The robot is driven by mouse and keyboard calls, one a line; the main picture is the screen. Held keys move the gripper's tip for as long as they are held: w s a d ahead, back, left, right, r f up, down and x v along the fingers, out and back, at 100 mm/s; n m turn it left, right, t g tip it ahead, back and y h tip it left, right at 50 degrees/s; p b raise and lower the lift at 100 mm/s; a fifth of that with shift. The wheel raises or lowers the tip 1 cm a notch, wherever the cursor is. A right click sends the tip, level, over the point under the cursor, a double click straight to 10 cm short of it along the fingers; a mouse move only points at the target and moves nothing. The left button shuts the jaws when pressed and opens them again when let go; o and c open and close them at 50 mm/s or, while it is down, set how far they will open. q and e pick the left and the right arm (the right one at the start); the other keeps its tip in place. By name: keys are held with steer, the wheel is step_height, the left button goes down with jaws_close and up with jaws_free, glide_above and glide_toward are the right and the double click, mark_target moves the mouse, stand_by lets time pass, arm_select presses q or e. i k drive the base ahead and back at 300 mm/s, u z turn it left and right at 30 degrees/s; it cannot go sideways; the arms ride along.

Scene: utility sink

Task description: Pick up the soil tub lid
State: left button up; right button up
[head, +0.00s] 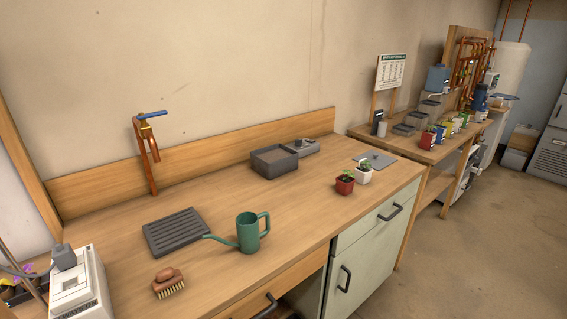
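The soil tub lid (379,158) appears to be the flat grey plate with a small raised knob, lying on the wooden counter near its right end. Its front left edge is close behind a white pot with a green plant (364,175). An open dark grey tub (275,163) with brown soil in it stands further left against the back of the counter, apart from the lid. Neither of my grippers is in view.
A red pot (345,186) stands beside the white one. A green watering can (248,233), slotted dark tray (176,232), brush (168,283) and white device (78,285) are further left. A grey block (304,147) adjoins the tub.

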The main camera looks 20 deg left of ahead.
mark_target(379, 161)
steer(key=z, duration=0.65)
steer(key=i, duration=0.75)
steer(key=z, duration=0.85)
steer(key=i, duration=1.9)
steer(key=u, duration=0.85)
